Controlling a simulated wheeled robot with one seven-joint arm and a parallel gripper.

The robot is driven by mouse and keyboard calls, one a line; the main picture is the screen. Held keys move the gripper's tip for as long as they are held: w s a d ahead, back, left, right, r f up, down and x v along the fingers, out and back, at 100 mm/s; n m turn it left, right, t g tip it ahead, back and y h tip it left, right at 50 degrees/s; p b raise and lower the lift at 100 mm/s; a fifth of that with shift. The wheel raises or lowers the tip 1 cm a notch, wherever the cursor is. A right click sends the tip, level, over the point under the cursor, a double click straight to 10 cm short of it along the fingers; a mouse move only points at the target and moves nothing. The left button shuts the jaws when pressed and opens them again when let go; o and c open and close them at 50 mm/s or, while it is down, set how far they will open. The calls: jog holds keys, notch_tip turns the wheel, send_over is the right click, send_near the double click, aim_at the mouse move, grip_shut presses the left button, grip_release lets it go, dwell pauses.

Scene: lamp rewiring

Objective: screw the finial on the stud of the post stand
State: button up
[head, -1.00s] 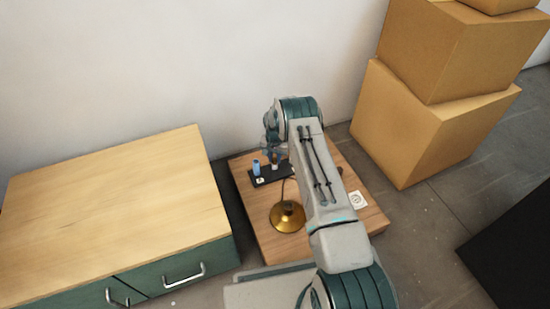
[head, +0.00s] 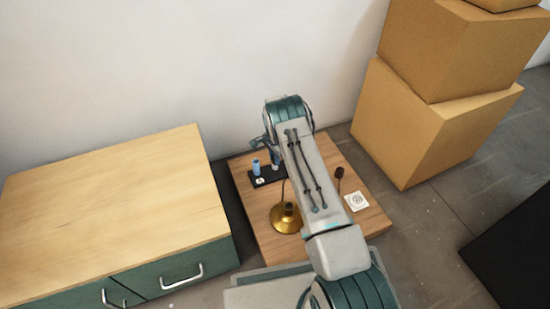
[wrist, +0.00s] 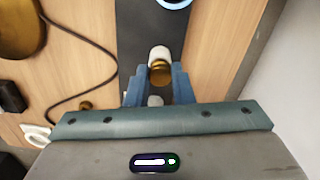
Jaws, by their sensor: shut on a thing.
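The post stand (wrist: 135,35) is a dark strip on the wooden table; it also shows in the head view (head: 268,182). A short white post (wrist: 158,52) rises from it. My gripper (wrist: 159,84) is shut on a small brass piece, which looks like the finial (wrist: 160,74), close to the white post's end. I cannot tell whether they touch, and the stud is not clearly seen. A grey round spot shows between the fingers. In the head view my gripper (head: 275,158) is over the stand, partly hidden by my arm.
A blue post (head: 256,166) stands on the strip's left part. The brass lamp base (head: 286,219) with a dark cord (wrist: 105,50) is near. A white square plate (head: 356,201) lies at the right. A wooden-topped cabinet (head: 115,200) stands left, boxes (head: 430,120) right.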

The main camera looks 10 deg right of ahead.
jog(key=m, duration=0.7)
jog(key=shift+m, duration=0.5)
jog(key=m, duration=0.2)
jog(key=shift+w+m, duration=0.1)
jog(key=shift+m, duration=0.2)
jog(key=m, duration=0.3)
jog(key=shift+m, duration=1.2)
jog(key=m, duration=0.2)
jog(key=shift+m, duration=0.4)
jog(key=m, duration=0.5)
jog(key=shift+d, duration=0.1)
